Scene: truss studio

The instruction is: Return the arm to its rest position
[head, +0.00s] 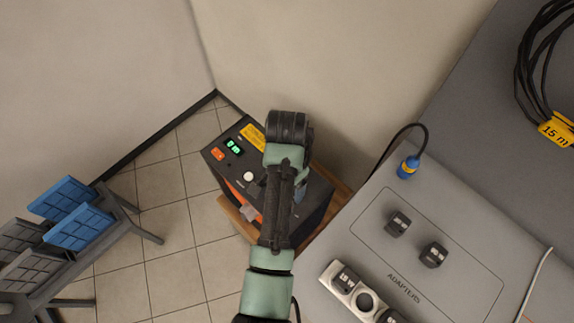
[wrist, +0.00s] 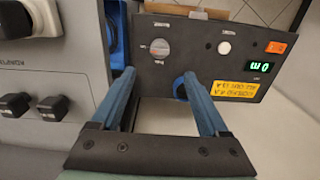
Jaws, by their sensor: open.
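My gripper (wrist: 157,80) is open, with two blue fingers spread wide in the wrist view. I see nothing held between them. The fingertips are over the lower edge of the dark control panel of a box (wrist: 205,60); I cannot tell whether they touch it. In the head view my arm reaches up the middle over the same box (head: 225,160) and hides part of it. The fingers are hidden or unclear there. The panel has a lit green display (head: 233,146), an orange switch (head: 217,155), a pale button (head: 249,177) and a yellow label (head: 252,137).
A grey table (head: 465,225) on the right carries two black adapters (head: 398,223), a white power strip (head: 337,277), a blue connector (head: 407,168) and coiled black cable (head: 530,70). A rack with blue panels (head: 62,199) stands left. Tiled floor (head: 165,215) lies between.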

